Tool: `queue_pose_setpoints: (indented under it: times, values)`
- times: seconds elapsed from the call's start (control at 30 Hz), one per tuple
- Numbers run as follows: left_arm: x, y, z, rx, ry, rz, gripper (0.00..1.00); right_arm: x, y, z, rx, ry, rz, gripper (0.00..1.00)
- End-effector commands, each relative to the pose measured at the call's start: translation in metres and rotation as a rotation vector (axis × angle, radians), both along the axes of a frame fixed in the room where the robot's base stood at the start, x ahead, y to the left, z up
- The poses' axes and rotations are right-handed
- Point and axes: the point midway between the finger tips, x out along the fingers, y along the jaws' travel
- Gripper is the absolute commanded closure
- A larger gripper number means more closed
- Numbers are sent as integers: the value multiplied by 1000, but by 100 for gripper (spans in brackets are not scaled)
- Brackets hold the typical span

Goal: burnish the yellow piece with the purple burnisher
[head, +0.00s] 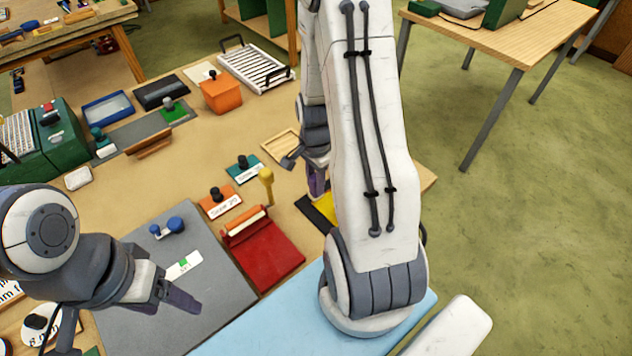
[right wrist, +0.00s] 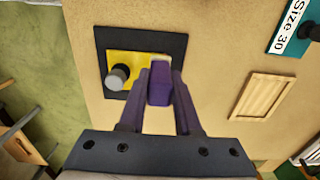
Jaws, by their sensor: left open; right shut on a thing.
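The yellow piece (right wrist: 122,68) lies on a black backing (right wrist: 178,42). A grey and black knob (right wrist: 118,77) stands on its left part in the right wrist view. In the head view the yellow piece (head: 325,207) shows partly behind my right arm. My right gripper (right wrist: 160,95) is shut on the purple burnisher (right wrist: 160,83), which overlaps the right part of the yellow piece; I cannot tell whether they touch. In the head view my right gripper (head: 317,180) is mostly hidden by my arm. My left gripper (head: 178,297) is open and empty over the grey mat.
A wooden frame (right wrist: 262,95) lies near the piece. A red tray with a roller (head: 270,255), an orange stamp block (head: 220,205) and a teal one (head: 243,170) stand to the left.

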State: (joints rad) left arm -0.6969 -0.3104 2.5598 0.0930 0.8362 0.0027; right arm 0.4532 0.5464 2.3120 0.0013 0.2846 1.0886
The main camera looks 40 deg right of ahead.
Motion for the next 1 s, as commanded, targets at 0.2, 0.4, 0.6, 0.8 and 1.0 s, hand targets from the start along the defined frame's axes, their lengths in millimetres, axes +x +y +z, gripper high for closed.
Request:
queue_pose_setpoints:
  times: [0.2, 0.4, 0.6, 0.8, 1.0]
  values:
    - [0, 0, 15, 0, 0, -1, 32, 0, 0, 17, 0, -1, 0, 100]
    - [0, 0, 25, 1, 0, -4, 32, 0, 0, 29, 0, -1, 0, 100]
    - [0, 0, 36, 1, 0, -5, 32, 1, 0, 41, -1, -1, 0, 100]
    - [0, 0, 44, 1, 0, -7, 32, 1, 0, 50, -1, -1, 0, 100]
    - [0, 0, 46, 1, 0, -8, 32, 1, 0, 52, -1, -1, 0, 100]
